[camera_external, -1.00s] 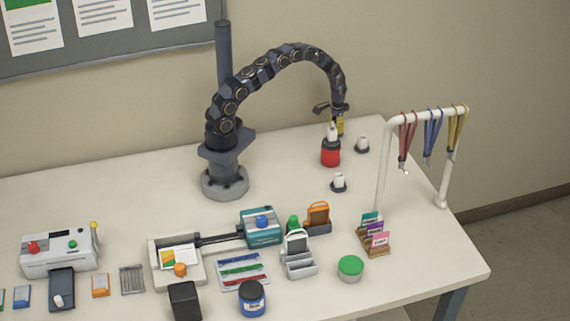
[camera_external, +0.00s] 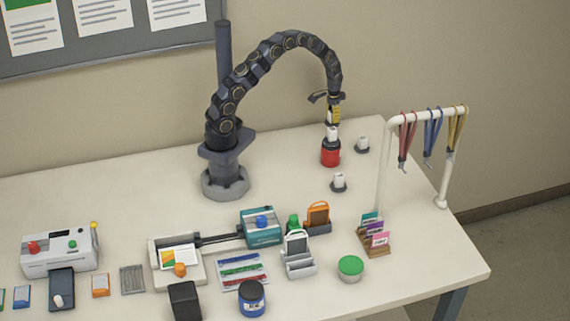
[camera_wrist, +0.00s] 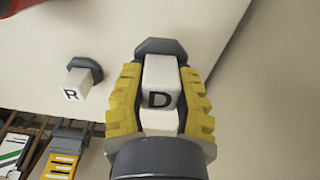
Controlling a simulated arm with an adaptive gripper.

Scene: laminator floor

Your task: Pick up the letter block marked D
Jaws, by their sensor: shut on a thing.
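The white block marked D (camera_wrist: 158,100) is between the two yellow fingers of my gripper (camera_wrist: 160,108) in the wrist view. The fingers are shut on its sides, and the D faces the wrist camera. A dark grey base (camera_wrist: 160,46) shows beyond the block; whether the block touches it I cannot tell. In the external view my gripper (camera_external: 333,116) points down at the back right of the table.
A block marked R (camera_wrist: 72,92) stands on a dark base to the left in the wrist view. Two white blocks on dark bases (camera_external: 362,143) (camera_external: 339,181) stand near my gripper. A white rack with lanyards (camera_external: 384,180) is to the right. Stationery crowds the table's front.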

